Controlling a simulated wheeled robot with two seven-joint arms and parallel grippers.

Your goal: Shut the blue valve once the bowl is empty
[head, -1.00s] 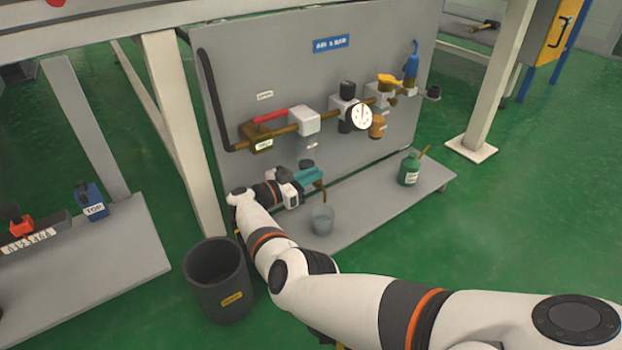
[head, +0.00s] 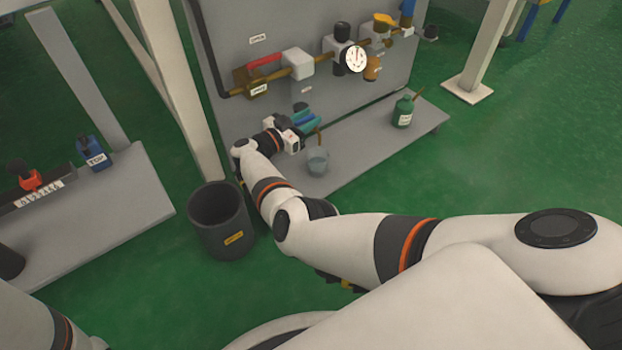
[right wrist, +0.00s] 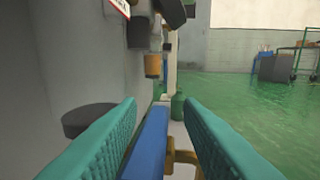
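My right gripper (head: 307,118) is low in front of the grey panel. In the right wrist view its teal fingers (right wrist: 160,140) are apart, one on each side of a blue valve handle (right wrist: 148,140). A gap shows at the handle's right side. A brass piece (right wrist: 180,157) is beside the handle. A grey translucent container (head: 317,162) stands on the base plate below a brass spout (head: 319,138). An amber bowl (head: 372,68) hangs from the pipe line. I cannot tell what either holds. My left gripper is out of view.
A dark bin (head: 222,225) stands on the floor left of my right arm. A green bottle (head: 403,112) stands on the plate to the right. A round gauge (head: 355,59) and red lever (head: 264,60) are on the pipe above. A white post (head: 170,90) rises at the left.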

